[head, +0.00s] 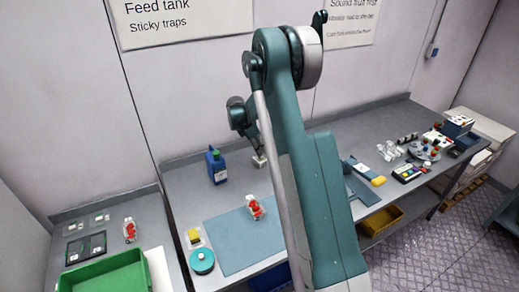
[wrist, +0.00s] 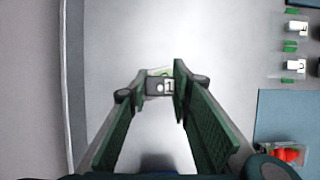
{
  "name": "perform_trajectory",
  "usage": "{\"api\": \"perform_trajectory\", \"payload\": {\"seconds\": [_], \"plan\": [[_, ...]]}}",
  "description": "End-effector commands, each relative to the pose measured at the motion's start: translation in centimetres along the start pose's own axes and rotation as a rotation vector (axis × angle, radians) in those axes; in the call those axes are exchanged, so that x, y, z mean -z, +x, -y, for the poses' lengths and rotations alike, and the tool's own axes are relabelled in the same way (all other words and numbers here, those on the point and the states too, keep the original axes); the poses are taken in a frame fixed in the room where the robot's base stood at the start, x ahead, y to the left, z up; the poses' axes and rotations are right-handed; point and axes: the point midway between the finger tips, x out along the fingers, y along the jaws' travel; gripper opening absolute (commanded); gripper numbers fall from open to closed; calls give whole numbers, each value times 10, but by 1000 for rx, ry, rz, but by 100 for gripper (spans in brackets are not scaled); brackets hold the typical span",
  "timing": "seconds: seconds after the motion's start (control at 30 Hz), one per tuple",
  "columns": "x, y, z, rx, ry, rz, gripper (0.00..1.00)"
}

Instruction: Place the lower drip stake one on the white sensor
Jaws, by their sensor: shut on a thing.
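My gripper (wrist: 161,80) is shut on a small dark and white piece marked "1" (wrist: 168,87), which I take to be drip stake one. A pale greenish edge shows just behind it, too small to name. In the head view my gripper (head: 259,160) hangs over the back of the grey bench, past the blue mat, with a small pale piece at its tips. White pieces with green parts (wrist: 297,65) stand at the right edge of the wrist view; one bears a dark mark. I cannot tell which thing is the white sensor.
A blue bottle (head: 216,166) stands left of my gripper. A red and white pack (head: 255,207) sits on the blue mat (head: 235,248). A teal round tub (head: 202,261) and yellow block (head: 194,236) lie left of it. My arm hides the bench behind it.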

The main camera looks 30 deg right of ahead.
Motion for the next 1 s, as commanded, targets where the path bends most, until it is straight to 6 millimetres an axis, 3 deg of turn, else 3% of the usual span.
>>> {"api": "perform_trajectory", "payload": {"seconds": [0.17, 0.2, 0.3, 0.77, 1.0], "plan": [[1, 4, 0, 0, 0, 0, 16], [1, 3, 0, 0, 0, 0, 24], [1, 3, 0, 0, 0, 0, 36], [0, 0, 0, 0, 0, 0, 36], [0, -17, 0, 0, 0, 0, 36]]}}
